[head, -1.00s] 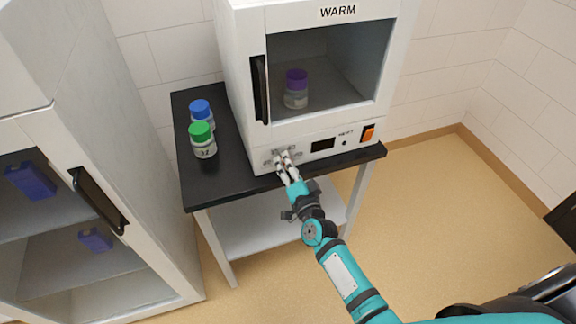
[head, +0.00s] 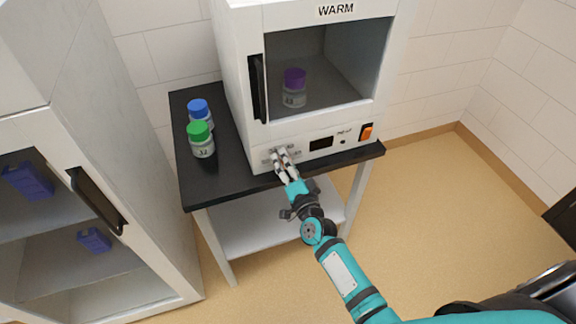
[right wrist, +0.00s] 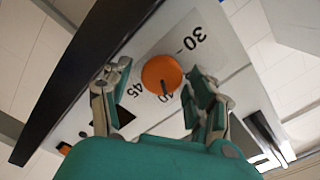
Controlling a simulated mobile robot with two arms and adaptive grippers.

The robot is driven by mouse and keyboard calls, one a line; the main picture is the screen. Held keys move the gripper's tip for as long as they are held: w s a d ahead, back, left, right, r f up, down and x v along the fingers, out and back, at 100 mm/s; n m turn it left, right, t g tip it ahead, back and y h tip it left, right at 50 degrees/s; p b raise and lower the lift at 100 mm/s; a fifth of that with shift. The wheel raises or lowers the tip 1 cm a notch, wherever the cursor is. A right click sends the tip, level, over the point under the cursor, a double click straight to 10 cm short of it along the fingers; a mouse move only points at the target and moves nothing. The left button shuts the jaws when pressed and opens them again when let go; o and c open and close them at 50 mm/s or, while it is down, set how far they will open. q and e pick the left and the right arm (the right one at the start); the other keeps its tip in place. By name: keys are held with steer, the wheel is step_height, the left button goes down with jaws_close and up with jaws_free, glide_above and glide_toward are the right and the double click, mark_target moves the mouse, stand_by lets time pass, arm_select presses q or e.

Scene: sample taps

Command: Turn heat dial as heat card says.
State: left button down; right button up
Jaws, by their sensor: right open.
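The heat dial is an orange knob (right wrist: 161,73) on the white front panel, seen in the right wrist view. Printed numbers 30, 40 and 45 show around it, and a dark pointer mark on it faces about 40. My right gripper (right wrist: 158,88) is open, with one finger on each side of the dial; I cannot tell whether they touch it. In the head view the right gripper (head: 284,155) is at the lower left of the warming oven's panel (head: 300,150) and hides the dial. I see no heat card. My left gripper is not in view.
The oven, labelled WARM (head: 337,10), stands on a black-topped table (head: 190,175). A purple-capped jar (head: 294,88) is inside. Blue-capped (head: 199,110) and green-capped (head: 201,140) jars stand left of it. An orange switch (head: 366,132) is at the panel's right. A white cabinet (head: 150,240) stands left.

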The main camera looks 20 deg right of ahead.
steer(key=s, duration=1.2)
steer(key=shift+d, duration=0.2)
steer(key=s+a+f+n+g+y, duration=0.1)
steer(key=s+f+n+g, duration=0.4)
steer(key=f, duration=0.9)
steer(key=s+f+n+g, duration=0.25)
steer(key=s+f, duration=0.35)
steer(key=f, duration=0.8)
steer(key=s+d+f+n+g, duration=0.2)
steer(key=s+f, duration=0.3)
steer(key=s, duration=0.4)
steer(key=s+d+f+n+g+h, duration=0.1)
steer(key=s+f+g, duration=0.3)
steer(key=s, duration=0.6)
steer(key=s+d+f+n+g, duration=0.3)
steer(key=s+f, duration=0.5)
steer(key=s, duration=0.1)
steer(key=shift+s+d+n+h, duration=0.3)
steer(key=shift+n, duration=0.05)
steer(key=shift+f+g, duration=0.1)
steer(key=shift+g, duration=0.15)
steer(key=shift+c, duration=0.4)
